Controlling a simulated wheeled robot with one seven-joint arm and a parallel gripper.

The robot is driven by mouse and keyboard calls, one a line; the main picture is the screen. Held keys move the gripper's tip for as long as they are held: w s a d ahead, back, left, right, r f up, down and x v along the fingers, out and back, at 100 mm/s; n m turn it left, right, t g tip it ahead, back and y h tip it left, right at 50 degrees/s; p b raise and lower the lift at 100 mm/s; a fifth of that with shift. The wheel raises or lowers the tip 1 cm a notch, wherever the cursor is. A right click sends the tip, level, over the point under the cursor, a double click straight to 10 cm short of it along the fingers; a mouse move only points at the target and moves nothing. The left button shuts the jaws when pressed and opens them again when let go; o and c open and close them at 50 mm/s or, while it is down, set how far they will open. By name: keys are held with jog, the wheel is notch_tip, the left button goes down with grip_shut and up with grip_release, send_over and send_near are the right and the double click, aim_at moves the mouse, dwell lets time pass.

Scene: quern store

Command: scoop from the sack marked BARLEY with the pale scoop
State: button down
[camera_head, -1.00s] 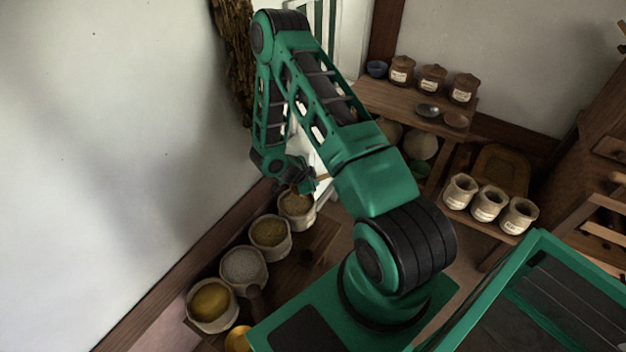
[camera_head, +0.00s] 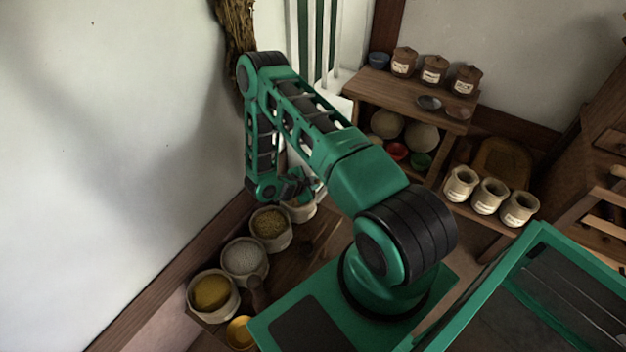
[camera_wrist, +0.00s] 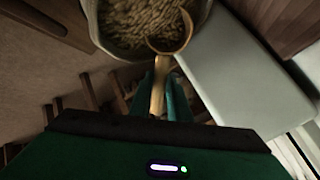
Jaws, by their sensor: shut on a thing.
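My gripper (camera_wrist: 162,95) is shut on the handle of a pale tan scoop (camera_wrist: 158,88) in the wrist view. The scoop's round bowl (camera_wrist: 181,40) lies over the grain, at the near edge of a pale sack (camera_wrist: 96,22). I cannot tell how deep it sits in the grain. The sack holds beige, elongated grains (camera_wrist: 140,20). In the head view my gripper (camera_head: 308,190) is at the farthest sack (camera_head: 303,212) of the row and hides much of it. No sack label can be read.
Nearer sacks hold brownish grain (camera_head: 270,224), grey grain (camera_head: 243,257) and yellow grain (camera_head: 211,293). A yellow bowl (camera_head: 240,332) is beside the nearest sack. The wall (camera_head: 100,150) runs close along the left. A shelf (camera_head: 390,92) with lidded jars stands behind.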

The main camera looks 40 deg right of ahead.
jog(key=shift+s+a+f, duration=0.1)
jog(key=shift+s+a, duration=0.25)
jog(key=shift+a, duration=0.45)
jog(key=shift+s+a+f, duration=0.1)
jog(key=shift+s+a, duration=0.25)
jog(key=shift+a, duration=0.45)
jog(key=shift+d, duration=0.1)
